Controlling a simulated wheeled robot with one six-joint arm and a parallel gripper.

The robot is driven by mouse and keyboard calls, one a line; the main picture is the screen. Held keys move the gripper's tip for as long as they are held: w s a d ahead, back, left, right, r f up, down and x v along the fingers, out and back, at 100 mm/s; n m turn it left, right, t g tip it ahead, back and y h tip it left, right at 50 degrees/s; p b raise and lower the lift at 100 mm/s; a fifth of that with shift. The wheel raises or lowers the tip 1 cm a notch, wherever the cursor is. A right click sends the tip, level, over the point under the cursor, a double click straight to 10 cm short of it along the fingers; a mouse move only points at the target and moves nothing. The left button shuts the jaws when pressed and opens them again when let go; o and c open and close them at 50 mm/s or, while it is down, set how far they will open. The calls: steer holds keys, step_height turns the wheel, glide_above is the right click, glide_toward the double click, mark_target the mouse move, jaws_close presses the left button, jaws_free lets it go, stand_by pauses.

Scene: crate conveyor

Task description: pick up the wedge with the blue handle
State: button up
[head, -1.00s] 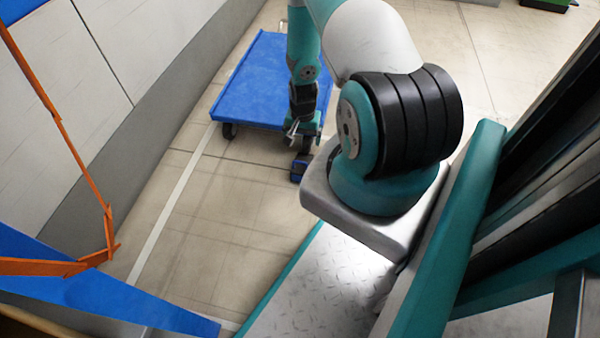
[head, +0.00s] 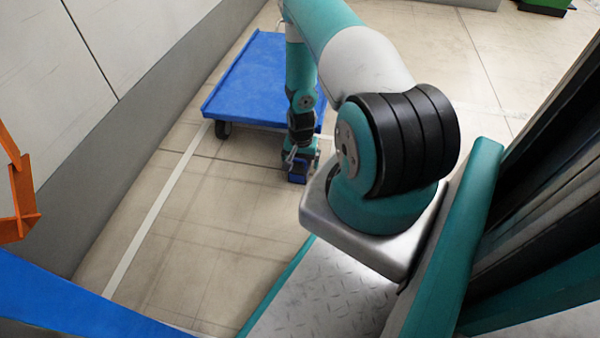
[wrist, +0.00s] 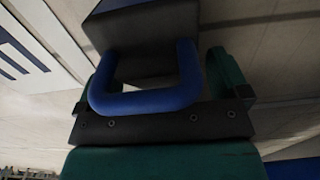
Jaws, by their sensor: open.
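The wedge (wrist: 145,40) is a dark block with a blue loop handle (wrist: 150,103). In the wrist view the block is at the top, and the handle faces my gripper's palm. My gripper (wrist: 163,76) is open, with one green finger on each side of the handle. I cannot tell whether either finger touches it. In the head view the wedge (head: 297,171) is low at the floor, partly hidden by my gripper (head: 308,163), which is right at it.
A blue platform trolley (head: 255,85) on dark casters stands just behind my gripper. A grey wall runs along the left, with an orange frame (head: 22,195) and a blue surface (head: 70,300) at lower left. Tiled floor left of the wedge is clear.

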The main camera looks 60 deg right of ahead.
steer(key=c, duration=1.3)
steer(key=shift+o, duration=0.3)
